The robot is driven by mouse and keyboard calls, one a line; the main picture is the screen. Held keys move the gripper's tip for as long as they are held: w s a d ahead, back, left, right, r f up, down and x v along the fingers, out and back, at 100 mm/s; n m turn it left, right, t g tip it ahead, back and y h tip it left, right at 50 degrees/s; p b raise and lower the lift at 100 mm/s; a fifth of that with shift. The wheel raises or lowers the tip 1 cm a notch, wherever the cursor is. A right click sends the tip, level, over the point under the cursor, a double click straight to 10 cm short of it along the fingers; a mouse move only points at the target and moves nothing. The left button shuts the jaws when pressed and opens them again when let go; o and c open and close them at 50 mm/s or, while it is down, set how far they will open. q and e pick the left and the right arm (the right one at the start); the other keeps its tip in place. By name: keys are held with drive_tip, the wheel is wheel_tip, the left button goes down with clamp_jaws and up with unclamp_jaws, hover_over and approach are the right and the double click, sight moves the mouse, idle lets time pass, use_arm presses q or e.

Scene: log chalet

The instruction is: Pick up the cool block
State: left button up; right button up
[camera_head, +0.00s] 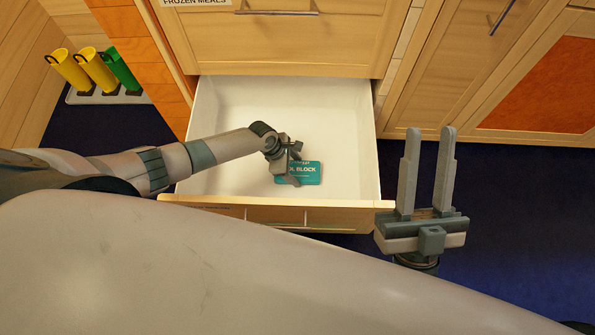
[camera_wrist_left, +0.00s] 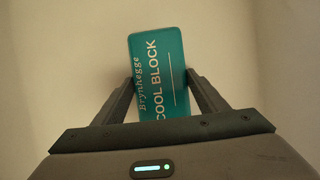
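The cool block (camera_head: 311,174) is a flat teal box with white lettering. It lies in the open white drawer (camera_head: 340,115). My left gripper (camera_head: 292,168) is down inside the drawer at the block's left end and hides part of it. In the left wrist view the cool block (camera_wrist_left: 157,73) sits between the two dark fingers of my left gripper (camera_wrist_left: 157,78), one along each long side. The fingers look spread about the block's width; whether they touch it is unclear. My right gripper (camera_head: 427,165) is open and empty, outside the drawer to its right.
The drawer's front panel (camera_head: 345,218) and side walls surround the left gripper. A closed wooden drawer front (camera_head: 290,42) is above. Wooden cabinets stand at the right. The rest of the drawer floor looks clear.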

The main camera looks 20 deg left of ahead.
sight(297, 170)
use_arm(q)
drive_tip(key=shift+r, duration=0.15)
